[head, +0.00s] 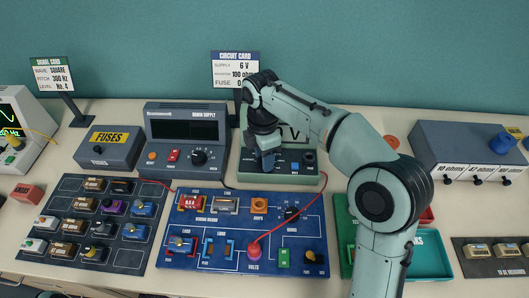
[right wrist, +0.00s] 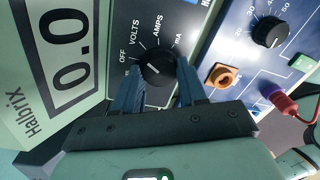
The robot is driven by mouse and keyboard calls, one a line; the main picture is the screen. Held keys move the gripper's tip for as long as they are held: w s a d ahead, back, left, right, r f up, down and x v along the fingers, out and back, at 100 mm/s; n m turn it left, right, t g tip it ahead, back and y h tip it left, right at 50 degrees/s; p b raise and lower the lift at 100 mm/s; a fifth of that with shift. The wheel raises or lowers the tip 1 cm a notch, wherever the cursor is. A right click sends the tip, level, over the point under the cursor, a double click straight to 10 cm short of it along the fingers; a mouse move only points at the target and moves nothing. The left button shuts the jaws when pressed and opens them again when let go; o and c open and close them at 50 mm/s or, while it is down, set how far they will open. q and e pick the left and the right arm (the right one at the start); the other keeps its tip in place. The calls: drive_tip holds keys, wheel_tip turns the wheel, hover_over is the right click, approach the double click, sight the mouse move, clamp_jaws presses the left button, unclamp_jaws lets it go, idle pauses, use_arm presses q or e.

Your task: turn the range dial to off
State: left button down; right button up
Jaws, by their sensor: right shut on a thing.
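The range dial (right wrist: 157,66) is a round black knob with a white pointer mark, on the green Halbrix meter. The labels OFF, VOLTS, AMPS and mA run around it in the right wrist view; I cannot tell for sure which one the mark meets. My right gripper (right wrist: 158,84) is shut on the dial, one blue finger on each side. In the head view my right gripper (head: 264,161) is low at the front of the meter (head: 248,182) and hides the dial and part of the display. My left gripper is not in view.
The blue circuit board (head: 205,260) with a red lead lies in front of the meter. The bench supply (head: 184,119) stands left of it, and a dark parts tray (head: 130,255) lies further left. A circuit card (head: 236,69) stands behind. My right arm covers part of a green tray (head: 432,258).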

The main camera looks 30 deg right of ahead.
drive_tip(key=n+p, duration=0.2)
drive_tip(key=n, duration=0.1)
drive_tip(key=shift+r, duration=0.2)
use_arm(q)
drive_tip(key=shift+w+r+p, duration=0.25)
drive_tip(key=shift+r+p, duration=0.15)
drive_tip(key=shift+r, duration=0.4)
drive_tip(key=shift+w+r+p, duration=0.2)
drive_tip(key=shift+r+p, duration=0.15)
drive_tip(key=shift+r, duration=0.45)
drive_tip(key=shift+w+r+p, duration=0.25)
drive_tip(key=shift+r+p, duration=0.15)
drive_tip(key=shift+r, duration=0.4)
use_arm(e)
drive_tip(key=shift+f+n, duration=0.1)
drive_tip(key=shift+n, duration=1.3)
drive_tip(key=o, duration=1.1)
drive_tip(key=shift+s, duration=0.1)
drive_tip(key=shift+c, duration=0.2)
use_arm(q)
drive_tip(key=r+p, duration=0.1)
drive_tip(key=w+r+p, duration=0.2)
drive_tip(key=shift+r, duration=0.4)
use_arm(e)
wheel_tip(320, 180, up, 13)
drive_tip(key=shift+w+a, duration=0.2)
drive_tip(key=shift+w, duration=0.15)
